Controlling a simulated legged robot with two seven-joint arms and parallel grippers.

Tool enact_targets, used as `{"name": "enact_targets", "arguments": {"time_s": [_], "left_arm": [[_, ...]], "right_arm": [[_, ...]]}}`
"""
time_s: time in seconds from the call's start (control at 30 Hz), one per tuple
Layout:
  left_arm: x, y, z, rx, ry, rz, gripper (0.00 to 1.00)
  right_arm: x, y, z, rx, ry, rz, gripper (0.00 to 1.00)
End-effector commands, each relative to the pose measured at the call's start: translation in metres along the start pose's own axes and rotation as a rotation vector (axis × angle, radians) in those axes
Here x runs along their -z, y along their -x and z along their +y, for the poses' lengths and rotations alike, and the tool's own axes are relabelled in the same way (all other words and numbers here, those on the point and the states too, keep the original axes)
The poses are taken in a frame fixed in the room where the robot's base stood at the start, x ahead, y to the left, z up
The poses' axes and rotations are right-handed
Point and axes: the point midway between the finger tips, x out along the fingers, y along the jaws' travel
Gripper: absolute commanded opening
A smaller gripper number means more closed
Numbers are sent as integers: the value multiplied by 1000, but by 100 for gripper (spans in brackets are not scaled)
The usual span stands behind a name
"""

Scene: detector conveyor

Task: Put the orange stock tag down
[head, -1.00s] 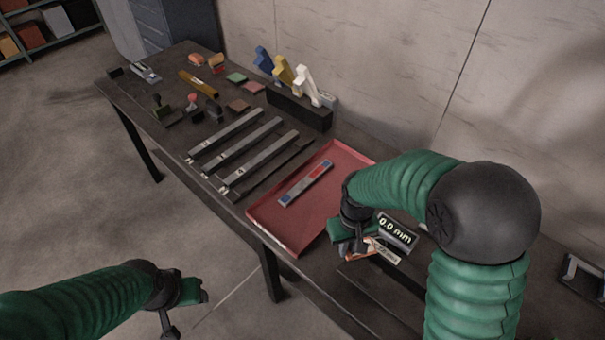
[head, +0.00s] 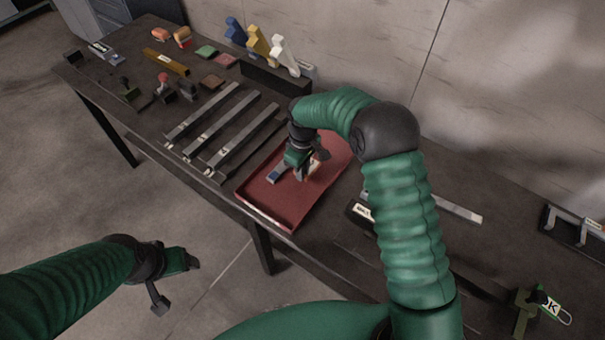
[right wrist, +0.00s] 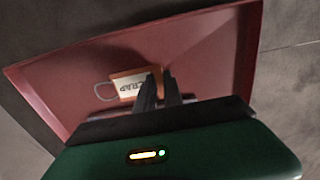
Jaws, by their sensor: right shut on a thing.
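The orange stock tag (right wrist: 128,86) shows in the right wrist view as an orange-edged piece with a white label, letters ending in "RAP", and a wire loop at its left. My right gripper (head: 305,173) is shut on it, over the red tray (head: 291,217). The tag's height above the tray floor cannot be told. In the right wrist view my fingertips (right wrist: 160,82) are close together at the tag's right end. My left gripper (head: 178,280) is open and empty, off the table's front edge.
A bar with a blue end (head: 273,179) lies in the tray, mostly hidden by my right gripper. Several grey bars (head: 215,128) lie left of the tray. A gauge (head: 361,211) is partly behind my right arm. An "OK" tag (head: 550,306) hangs at the lower right.

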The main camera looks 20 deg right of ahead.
Motion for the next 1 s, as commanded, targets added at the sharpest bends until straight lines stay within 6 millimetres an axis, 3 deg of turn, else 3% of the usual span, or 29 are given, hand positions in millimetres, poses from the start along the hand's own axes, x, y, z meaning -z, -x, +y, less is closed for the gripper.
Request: {"name": "enact_targets", "arguments": {"time_s": [0.13, 0.3, 0.33, 0.5, 0.83, 1.0], "left_arm": [[1, 4, 0, 0, 0, 0, 72], [1, 4, 0, 0, -1, 0, 72], [1, 4, 0, 0, -1, 0, 72], [1, 3, 0, 0, -1, 0, 72], [1, 3, 0, 0, 0, 0, 72], [0, 0, 0, 0, 0, 0, 72]], "right_arm": [[-2, -25, 2, 4, -2, -3, 0], [-1, -28, 2, 1, -2, 0, 0], [-1, -28, 2, 1, -2, -1, 13], [-1, -28, 0, 0, -1, -2, 33], [0, -25, 1, 0, -2, 0, 33], [0, 4, 2, -2, -3, 3, 33]]}}
